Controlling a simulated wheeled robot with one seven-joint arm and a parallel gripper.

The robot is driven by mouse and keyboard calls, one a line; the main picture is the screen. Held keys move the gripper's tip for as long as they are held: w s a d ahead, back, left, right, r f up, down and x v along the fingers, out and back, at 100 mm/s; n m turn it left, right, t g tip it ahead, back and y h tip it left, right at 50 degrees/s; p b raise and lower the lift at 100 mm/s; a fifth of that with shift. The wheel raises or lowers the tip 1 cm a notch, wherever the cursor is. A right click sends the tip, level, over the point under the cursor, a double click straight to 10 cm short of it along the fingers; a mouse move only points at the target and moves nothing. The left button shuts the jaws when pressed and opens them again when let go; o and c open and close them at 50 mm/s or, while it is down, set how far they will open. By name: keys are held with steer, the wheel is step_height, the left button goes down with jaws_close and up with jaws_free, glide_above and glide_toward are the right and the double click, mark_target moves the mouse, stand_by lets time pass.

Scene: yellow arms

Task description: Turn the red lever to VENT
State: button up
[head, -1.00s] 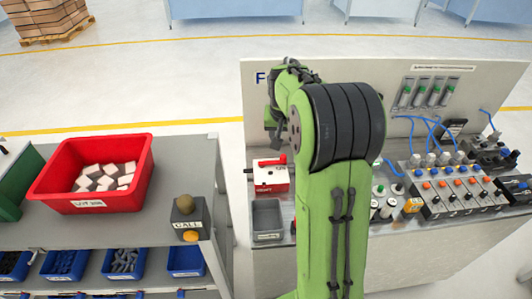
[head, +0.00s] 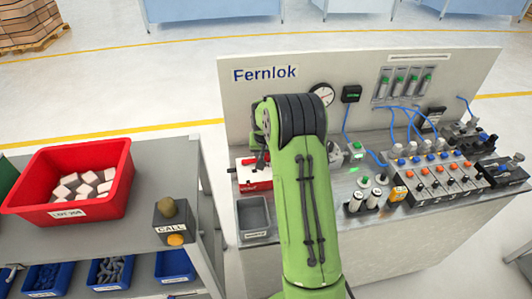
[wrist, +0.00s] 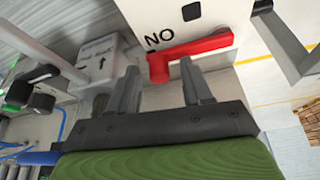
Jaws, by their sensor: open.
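The red lever (wrist: 192,54) lies just beyond my fingertips in the wrist view, with its hub at the left end and its arm running right and slightly up. It is mounted on a white panel face marked "NO" (wrist: 160,37), the rest of that label being out of view. My gripper (wrist: 158,82) is open, its two fingers apart near the lever; I cannot tell whether they touch it. In the head view my gripper end (head: 258,140) is at the white and red valve box (head: 250,175), and my arm hides much of it.
A grey tray (head: 254,216) sits in front of the box on the bench. Bottles, blue hoses and a row of valves (head: 440,175) stand to the right. A red bin of blocks (head: 122,185) and a CALL button box (head: 174,222) are on the left cart.

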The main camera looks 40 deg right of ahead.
jaws_close()
